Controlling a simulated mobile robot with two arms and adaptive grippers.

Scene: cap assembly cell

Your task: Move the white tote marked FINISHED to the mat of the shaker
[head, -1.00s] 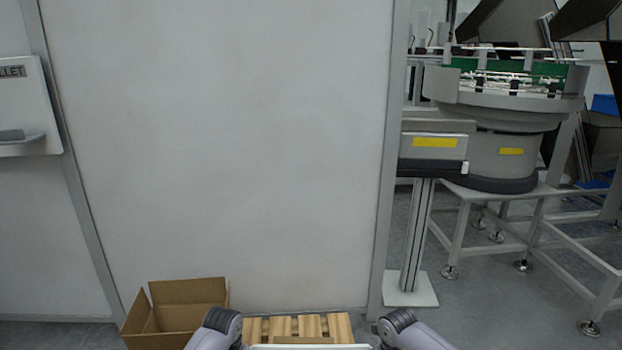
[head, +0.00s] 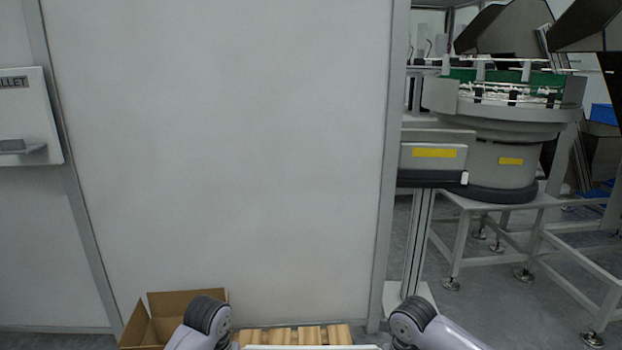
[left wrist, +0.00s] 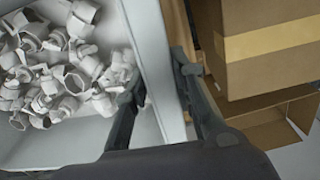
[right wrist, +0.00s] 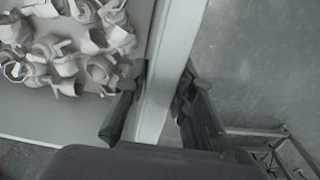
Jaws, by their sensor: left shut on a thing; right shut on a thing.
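A white tote (left wrist: 150,45) filled with small white caps (left wrist: 60,75) shows in both wrist views. In the left wrist view my left gripper (left wrist: 160,85) is shut on the tote's wall, one finger inside and one outside. In the right wrist view my right gripper (right wrist: 158,90) is shut on another part of the tote's wall (right wrist: 170,60) in the same way. In the head view only a thin white edge of the tote (head: 312,347) shows at the bottom, between my two arms. I see no FINISHED marking and cannot make out the shaker's mat.
A wooden pallet (head: 295,335) lies by the wall, with an open cardboard box (head: 150,325) to its left. A closed carton (left wrist: 270,45) shows in the left wrist view. A grey bowl machine (head: 500,150) on a frame stands at the right. A white wall (head: 230,150) closes off the front.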

